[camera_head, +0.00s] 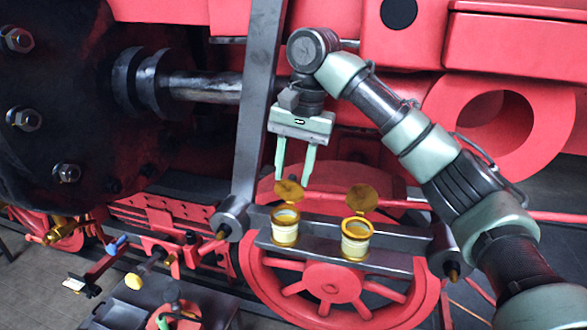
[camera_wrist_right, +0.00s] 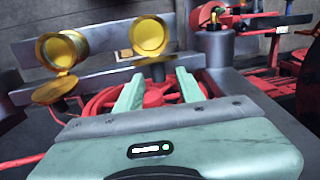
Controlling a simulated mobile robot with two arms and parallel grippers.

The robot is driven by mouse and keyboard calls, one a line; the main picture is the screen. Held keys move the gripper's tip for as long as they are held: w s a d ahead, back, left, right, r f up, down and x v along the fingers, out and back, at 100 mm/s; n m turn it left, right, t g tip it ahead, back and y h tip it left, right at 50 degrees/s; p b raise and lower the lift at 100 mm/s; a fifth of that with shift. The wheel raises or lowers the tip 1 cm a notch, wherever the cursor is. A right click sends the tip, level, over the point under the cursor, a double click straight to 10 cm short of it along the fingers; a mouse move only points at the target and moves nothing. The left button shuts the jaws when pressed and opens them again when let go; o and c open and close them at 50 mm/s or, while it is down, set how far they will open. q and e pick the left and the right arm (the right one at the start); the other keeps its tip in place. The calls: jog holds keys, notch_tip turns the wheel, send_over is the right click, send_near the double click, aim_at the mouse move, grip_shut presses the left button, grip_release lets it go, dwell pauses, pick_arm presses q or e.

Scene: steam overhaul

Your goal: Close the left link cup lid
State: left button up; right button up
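The left link cup (camera_head: 285,229) is a small brass cup with a pale body on a grey metal link. Its brass lid (camera_head: 289,191) stands open above the rim. My right gripper (camera_head: 293,178) points down just above this lid, fingers apart and nothing held between them. Whether a fingertip touches the lid, I cannot tell. In the right wrist view the fingers (camera_wrist_right: 158,88) are apart too, and a brass disc (camera_wrist_right: 150,36) shows beyond them; whether it is the lid or cup is unclear. My left gripper is not in view.
A second brass cup (camera_head: 356,240) stands to the right on the link, its lid (camera_head: 361,199) also open. A steel bar (camera_head: 252,120) rises close left of my gripper. A red spoked wheel (camera_head: 330,283) lies below, and red engine frames surround the arm.

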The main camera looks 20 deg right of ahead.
jog(key=shift+s+r, duration=0.1)
jog(key=shift+s, duration=0.15)
jog(key=c, duration=0.7)
grip_shut()
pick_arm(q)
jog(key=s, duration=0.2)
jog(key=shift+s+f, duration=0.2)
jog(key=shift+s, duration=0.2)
